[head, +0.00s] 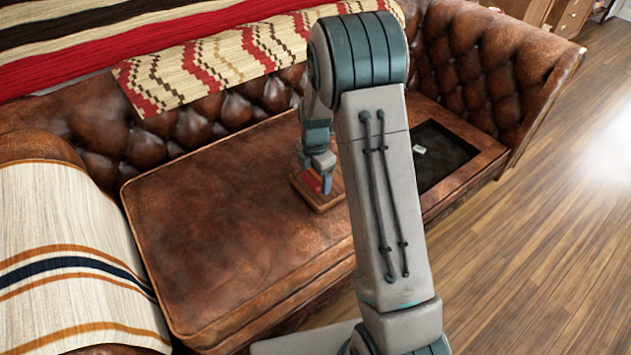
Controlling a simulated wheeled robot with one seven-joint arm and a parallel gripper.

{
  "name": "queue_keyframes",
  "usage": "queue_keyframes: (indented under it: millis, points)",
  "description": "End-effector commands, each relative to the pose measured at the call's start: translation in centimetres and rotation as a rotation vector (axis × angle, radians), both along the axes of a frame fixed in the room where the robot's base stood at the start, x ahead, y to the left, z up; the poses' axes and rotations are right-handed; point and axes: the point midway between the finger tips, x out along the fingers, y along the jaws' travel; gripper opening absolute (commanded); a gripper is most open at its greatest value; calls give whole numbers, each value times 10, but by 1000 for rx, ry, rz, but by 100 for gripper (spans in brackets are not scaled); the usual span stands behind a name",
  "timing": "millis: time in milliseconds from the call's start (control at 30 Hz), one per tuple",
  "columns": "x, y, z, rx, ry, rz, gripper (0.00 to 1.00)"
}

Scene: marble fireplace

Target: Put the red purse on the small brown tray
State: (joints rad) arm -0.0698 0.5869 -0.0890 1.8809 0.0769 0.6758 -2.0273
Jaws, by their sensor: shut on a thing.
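The small brown tray (325,203) lies on the brown leather sofa seat, partly hidden behind my arm. The red purse (314,181) shows as a small red patch at my gripper, just over the tray. My gripper (322,188) points down and is shut on the purse. I cannot tell whether the purse touches the tray, because my gripper and arm hide most of it.
The sofa seat (220,215) left of the tray is clear. A dark tray with a wooden rim (478,165) lies to the right, with a small white item (419,149) in it. The tufted backrest (185,130) rises behind, and a striped blanket (75,255) covers the left armrest.

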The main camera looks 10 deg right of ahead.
Motion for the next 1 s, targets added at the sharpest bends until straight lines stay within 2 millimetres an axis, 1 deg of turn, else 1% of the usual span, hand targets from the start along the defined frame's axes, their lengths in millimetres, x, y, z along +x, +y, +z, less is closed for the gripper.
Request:
queue_keyframes:
  millis: [33,133,367,500,533,567,600,867,967,1000]
  points:
    - [-1,1,-12,0,5,1,53]
    - [0,0,-22,-1,2,1,53]
    - [0,0,-22,0,1,1,53]
    - [0,0,-26,1,1,1,53]
    - [0,0,-25,0,1,1,85]
    - [0,0,-25,0,1,1,94]
    - [0,0,-25,0,1,1,99]
    - [0,0,-24,0,1,1,99]
    - [0,0,-19,0,1,1,99]
    - [1,0,-14,1,-2,1,99]
